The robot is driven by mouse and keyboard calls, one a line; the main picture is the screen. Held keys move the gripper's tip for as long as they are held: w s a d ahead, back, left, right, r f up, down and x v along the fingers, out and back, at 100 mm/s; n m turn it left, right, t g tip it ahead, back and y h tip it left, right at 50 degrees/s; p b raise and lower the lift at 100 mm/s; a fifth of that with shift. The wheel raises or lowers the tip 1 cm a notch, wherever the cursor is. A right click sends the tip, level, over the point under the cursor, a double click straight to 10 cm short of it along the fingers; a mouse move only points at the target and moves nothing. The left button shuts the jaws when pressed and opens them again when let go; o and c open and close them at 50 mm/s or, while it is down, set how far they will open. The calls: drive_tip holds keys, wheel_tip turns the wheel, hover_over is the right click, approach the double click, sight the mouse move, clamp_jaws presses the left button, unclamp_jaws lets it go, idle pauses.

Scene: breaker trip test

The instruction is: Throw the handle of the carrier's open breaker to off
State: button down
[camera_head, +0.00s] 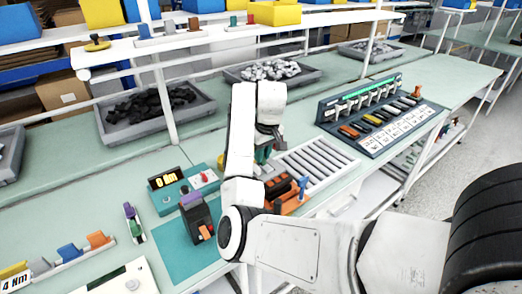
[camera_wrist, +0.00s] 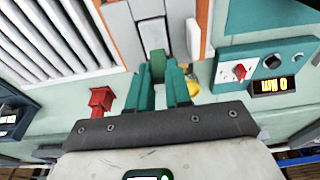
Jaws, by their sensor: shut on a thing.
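The orange carrier (camera_head: 292,206) sits on the bench in front of my arm in the head view. It holds dark breaker blocks (camera_head: 278,187), and a blue handle (camera_head: 303,186) stands up at its right end. In the wrist view, an orange-edged grey unit (camera_wrist: 150,28) is straight ahead of my gripper, with a green handle (camera_wrist: 158,62) at its near end. My gripper (camera_wrist: 160,75) has teal fingers and is shut on the green handle. In the head view my arm mostly hides the gripper (camera_head: 262,158). The fingers hide the handle's lower part.
A teal meter (camera_head: 175,190) reads 0 beside a dark purple-topped device (camera_head: 197,215) on a teal mat. A white slotted tray (camera_head: 318,163) lies right of the carrier, with a dark breaker panel (camera_head: 380,112) beyond. A red post (camera_wrist: 101,100) stands near my gripper.

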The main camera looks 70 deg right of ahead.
sight(265, 164)
drive_tip(key=shift+s+a+t+h, duration=0.3)
drive_tip(key=shift+s+t+h, duration=0.25)
drive_tip(key=shift+t, duration=0.25)
drive_tip(key=shift+s+a+f+t+h+b, duration=0.2)
drive_tip(key=shift+s+t+h+b, duration=0.15)
drive_tip(key=shift+t+b, duration=0.15)
drive_tip(key=shift+s+a+f+t+h+b, duration=0.1)
drive_tip(key=shift+s+a+t+h+b, duration=0.2)
drive_tip(key=shift+t, duration=0.3)
drive_tip(key=t+b, duration=0.1)
drive_tip(key=b, duration=0.1)
drive_tip(key=s+t+h+b, duration=0.1)
drive_tip(key=f+t+h+b, duration=0.1)
drive_tip(key=b, duration=0.1)
drive_tip(key=shift+s+a+b, duration=0.25)
drive_tip(key=shift+a+b, duration=0.05)
drive_tip(key=shift+a, duration=0.05)
drive_tip(key=shift+s+a+t+h+b, duration=0.2)
drive_tip(key=shift+t+h+b, duration=0.3)
drive_tip(key=shift+t+b, duration=0.5)
drive_tip(key=shift+r, duration=0.1)
drive_tip(key=c, duration=1)
unclamp_jaws()
drive_tip(key=shift+c, duration=0.2)
drive_tip(key=shift+s, duration=0.1)
